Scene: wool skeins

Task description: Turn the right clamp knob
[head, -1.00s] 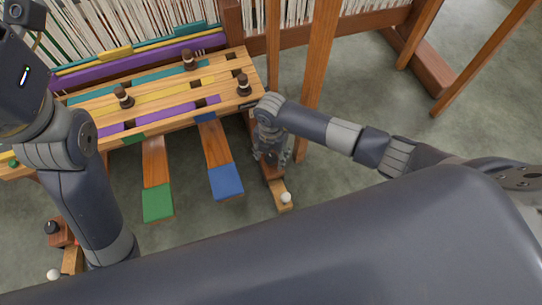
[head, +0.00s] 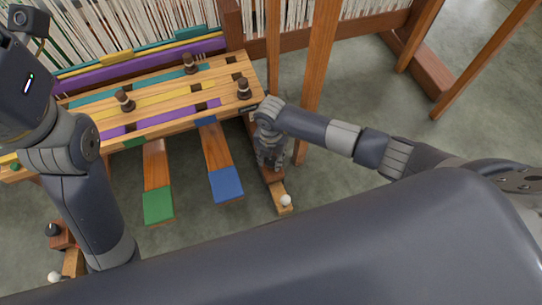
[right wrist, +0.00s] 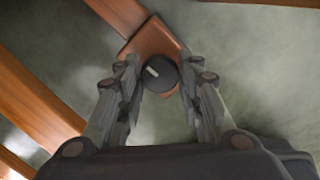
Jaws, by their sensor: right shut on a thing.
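The right clamp knob (right wrist: 159,74) is black and round with a white mark, and sits on a reddish wooden block (right wrist: 153,42). My right gripper (right wrist: 160,80) has a finger on each side of the knob and is shut on it. In the head view the right gripper (head: 270,160) points down at the clamp beside the loom's right corner and hides the knob. The clamp's wooden end with a white ball (head: 286,200) shows below it. My left arm shows at the left, but its gripper is not in view.
A wooden loom bench (head: 170,95) with several dark pegs stands left of the right gripper. A green-tipped pedal (head: 158,204) and a blue-tipped pedal (head: 226,184) are below it. Another black knob (head: 52,229) is at lower left. Wooden posts (head: 318,80) rise close to my right arm.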

